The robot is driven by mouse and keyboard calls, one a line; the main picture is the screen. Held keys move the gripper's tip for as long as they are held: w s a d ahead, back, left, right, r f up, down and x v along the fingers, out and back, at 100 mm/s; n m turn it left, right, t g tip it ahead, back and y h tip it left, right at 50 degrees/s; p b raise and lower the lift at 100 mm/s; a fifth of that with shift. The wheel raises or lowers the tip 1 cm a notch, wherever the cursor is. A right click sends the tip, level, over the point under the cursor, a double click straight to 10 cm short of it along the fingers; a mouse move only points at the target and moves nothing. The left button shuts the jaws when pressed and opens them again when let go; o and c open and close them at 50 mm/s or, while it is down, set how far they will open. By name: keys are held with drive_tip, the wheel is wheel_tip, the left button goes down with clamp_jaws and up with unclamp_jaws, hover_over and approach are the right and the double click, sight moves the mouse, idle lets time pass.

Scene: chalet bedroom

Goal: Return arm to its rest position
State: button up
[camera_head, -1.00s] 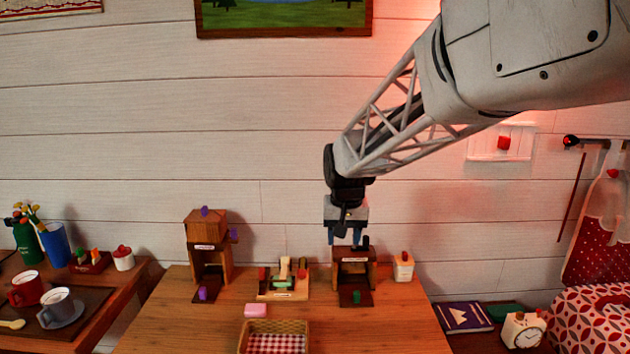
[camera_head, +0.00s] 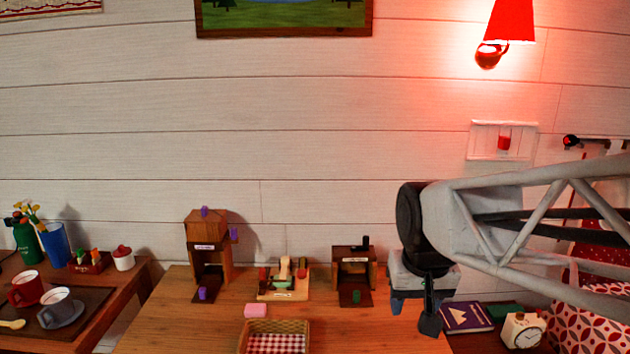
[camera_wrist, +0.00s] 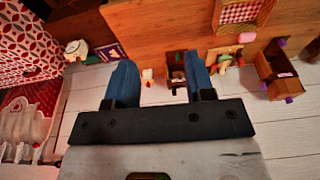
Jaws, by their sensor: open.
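My gripper (camera_head: 410,303) hangs low at the right end of the wooden table (camera_head: 210,325) in the head view, with its blue fingers pointing down. My arm reaches in from the right edge. In the wrist view the two blue fingers of my gripper (camera_wrist: 160,78) stand wide apart with nothing between them. A small white container (camera_wrist: 148,76) shows beyond the gap; in the head view my gripper hides it.
Small wooden stands (camera_head: 208,255) (camera_head: 354,275) and a basket (camera_head: 275,338) are on the table. A purple book (camera_head: 465,317) and white clock (camera_head: 523,330) lie close right of my gripper. A lit red lamp (camera_head: 512,22) and a switch plate (camera_head: 485,140) are on the wall.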

drive_tip(key=s+d+f, duration=0.2)
drive_tip(key=s+f, duration=0.1)
drive_tip(key=s, duration=0.8)
drive_tip(key=shift+d+f, duration=0.15)
drive_tip(key=shift+d, duration=0.1)
drive_tip(key=shift+w, duration=0.1)
drive_tip(key=shift+c, duration=0.3)
idle(1.2)
